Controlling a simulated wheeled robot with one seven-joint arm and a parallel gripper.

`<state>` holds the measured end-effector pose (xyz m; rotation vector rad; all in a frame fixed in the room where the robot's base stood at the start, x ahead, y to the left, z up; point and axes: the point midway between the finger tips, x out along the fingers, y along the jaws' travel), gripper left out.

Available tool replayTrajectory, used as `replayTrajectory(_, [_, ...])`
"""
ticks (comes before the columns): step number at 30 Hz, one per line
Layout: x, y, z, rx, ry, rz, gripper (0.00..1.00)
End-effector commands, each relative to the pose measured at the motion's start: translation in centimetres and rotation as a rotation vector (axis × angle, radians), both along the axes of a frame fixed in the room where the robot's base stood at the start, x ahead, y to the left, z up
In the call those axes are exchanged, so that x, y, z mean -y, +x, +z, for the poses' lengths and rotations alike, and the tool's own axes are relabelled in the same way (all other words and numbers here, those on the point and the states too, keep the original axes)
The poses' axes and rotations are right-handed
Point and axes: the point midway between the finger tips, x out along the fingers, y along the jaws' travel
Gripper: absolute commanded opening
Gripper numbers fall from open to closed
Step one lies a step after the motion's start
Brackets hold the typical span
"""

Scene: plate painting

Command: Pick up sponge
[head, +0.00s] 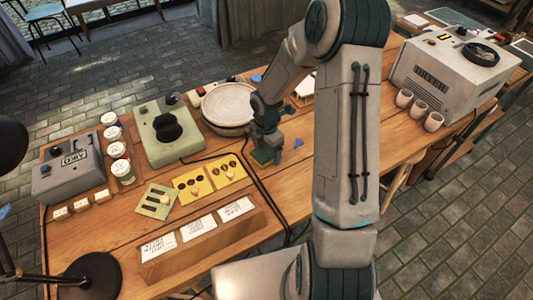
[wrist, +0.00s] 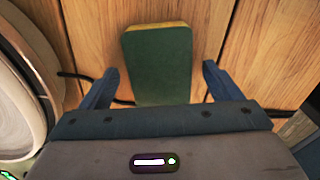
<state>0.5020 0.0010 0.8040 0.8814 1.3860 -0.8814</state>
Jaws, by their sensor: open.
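The sponge (wrist: 158,65) lies on the wooden table, a block with a green top and a yellow edge at its far side. In the wrist view it sits between the two blue fingers of my gripper (wrist: 158,84), with a gap on each side. The near end of the sponge is hidden behind the gripper body. In the head view my gripper (head: 265,157) is low over the table, and a bit of green and yellow of the sponge (head: 262,158) shows at its fingers. My gripper is open.
A round plate (head: 228,104) on a stand is close by, left of my gripper in the wrist view. Black cables run on the table near the sponge. Yellow cards (head: 193,185), a grey-green device (head: 166,130) and several cups (head: 418,108) stand elsewhere on the table.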

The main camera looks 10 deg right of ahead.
Motion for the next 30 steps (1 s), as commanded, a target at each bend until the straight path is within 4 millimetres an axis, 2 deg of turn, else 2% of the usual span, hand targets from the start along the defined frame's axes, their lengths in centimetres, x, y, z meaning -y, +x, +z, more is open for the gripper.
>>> replayTrajectory(3, [0.0, 0.0, -0.9, -0.001, 0.000, -0.001, 0.85])
replayTrajectory(10, [0.0, 0.0, -0.9, 0.000, -0.001, -0.001, 0.85])
replayTrajectory(15, [0.0, 0.0, -0.9, 0.000, 0.000, -0.001, 0.38])
replayTrajectory(25, [0.0, 0.0, -0.8, 0.000, -0.001, -0.001, 0.37])
replayTrajectory(30, [0.0, 0.0, 0.2, 0.003, -0.001, -0.001, 0.37])
